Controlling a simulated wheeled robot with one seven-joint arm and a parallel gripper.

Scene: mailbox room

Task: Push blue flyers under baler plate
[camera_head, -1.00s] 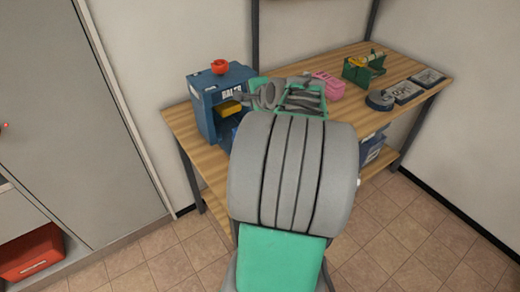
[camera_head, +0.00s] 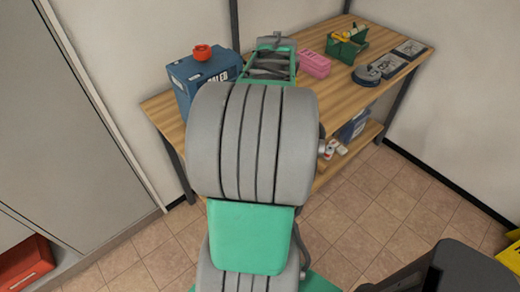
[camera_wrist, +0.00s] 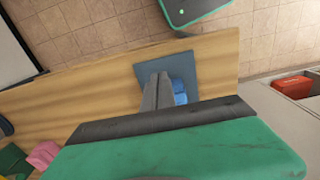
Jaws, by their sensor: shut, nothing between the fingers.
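The blue baler (camera_head: 190,78) stands at the left end of the wooden bench, with a red knob (camera_head: 202,52) on top. My arm hides its lower front and opening in the head view, so the baler plate does not show. In the wrist view my gripper (camera_wrist: 160,78) is shut and empty, its fingers over a slate-blue flat square (camera_wrist: 150,68) on the bench. A bright blue piece (camera_wrist: 180,92), probably the blue flyers, lies right beside the fingers. I cannot tell whether they touch. My gripper's fingers are hidden in the head view.
On the bench (camera_head: 335,92) are a pink box (camera_head: 314,64), a green caddy (camera_head: 347,46), a round grey item (camera_head: 366,75) and flat plates to the right. A blue bin (camera_head: 354,125) sits on the lower shelf. A grey cabinet (camera_head: 65,110) stands left.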

